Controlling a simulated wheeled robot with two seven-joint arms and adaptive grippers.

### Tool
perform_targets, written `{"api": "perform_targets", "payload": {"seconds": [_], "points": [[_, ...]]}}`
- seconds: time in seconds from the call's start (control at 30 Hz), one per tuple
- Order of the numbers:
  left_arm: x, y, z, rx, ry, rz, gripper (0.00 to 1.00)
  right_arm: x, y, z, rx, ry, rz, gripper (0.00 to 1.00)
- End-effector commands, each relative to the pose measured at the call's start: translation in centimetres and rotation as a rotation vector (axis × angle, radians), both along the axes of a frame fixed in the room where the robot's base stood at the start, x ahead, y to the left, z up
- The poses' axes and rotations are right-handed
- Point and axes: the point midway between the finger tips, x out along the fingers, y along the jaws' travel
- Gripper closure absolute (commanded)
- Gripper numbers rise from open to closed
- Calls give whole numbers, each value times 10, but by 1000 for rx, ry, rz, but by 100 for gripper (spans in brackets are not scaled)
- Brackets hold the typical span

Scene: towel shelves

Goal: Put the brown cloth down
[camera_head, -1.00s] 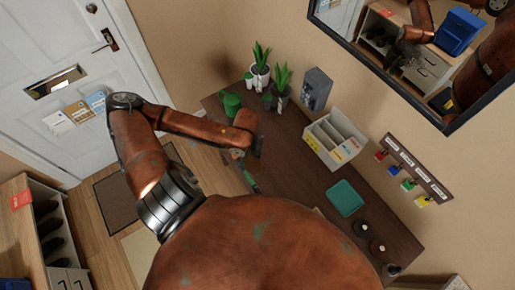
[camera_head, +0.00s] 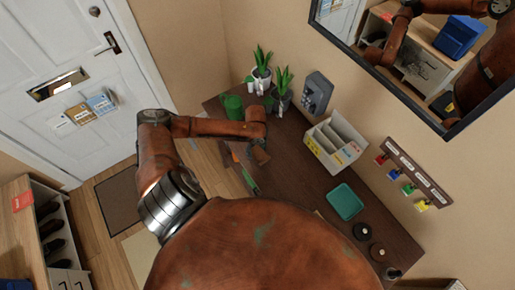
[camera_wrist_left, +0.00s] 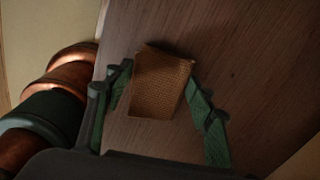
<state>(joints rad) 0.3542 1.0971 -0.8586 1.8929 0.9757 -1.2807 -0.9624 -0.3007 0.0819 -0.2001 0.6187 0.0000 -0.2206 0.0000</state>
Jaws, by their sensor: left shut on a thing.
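The brown cloth (camera_wrist_left: 158,82) is a small folded piece with a woven texture, in the left wrist view. It sits between the green-padded fingers of my left gripper (camera_wrist_left: 162,88), which is shut on it. The dark wooden tabletop (camera_wrist_left: 235,60) shows behind it; I cannot tell whether the cloth touches it. In the head view my left gripper (camera_head: 243,172) is at the left edge of the dark table (camera_head: 290,170), partly hidden by my wrist. The cloth is hard to make out there. My right gripper is not in view.
A white sorter (camera_head: 330,140), a teal tray (camera_head: 345,201) and dark round items (camera_head: 362,231) lie along the wall. The table between my gripper and the tray looks clear.

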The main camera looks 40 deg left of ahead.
Motion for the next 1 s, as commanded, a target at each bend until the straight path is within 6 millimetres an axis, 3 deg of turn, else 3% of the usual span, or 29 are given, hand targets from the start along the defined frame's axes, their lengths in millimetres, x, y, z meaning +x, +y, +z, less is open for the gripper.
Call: {"api": "perform_targets", "payload": {"seconds": [0.07,0.4,0.43,0.67,1.0], "points": [[1,0,1,-1,-3,0,69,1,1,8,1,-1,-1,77],[1,0,-4,1,-2,0,69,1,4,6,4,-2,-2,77],[1,0,-4,1,-2,0,49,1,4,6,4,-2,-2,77],[1,0,-3,1,-2,0,33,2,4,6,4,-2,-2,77],[1,0,-5,0,-3,-1,33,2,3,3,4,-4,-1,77]]}}
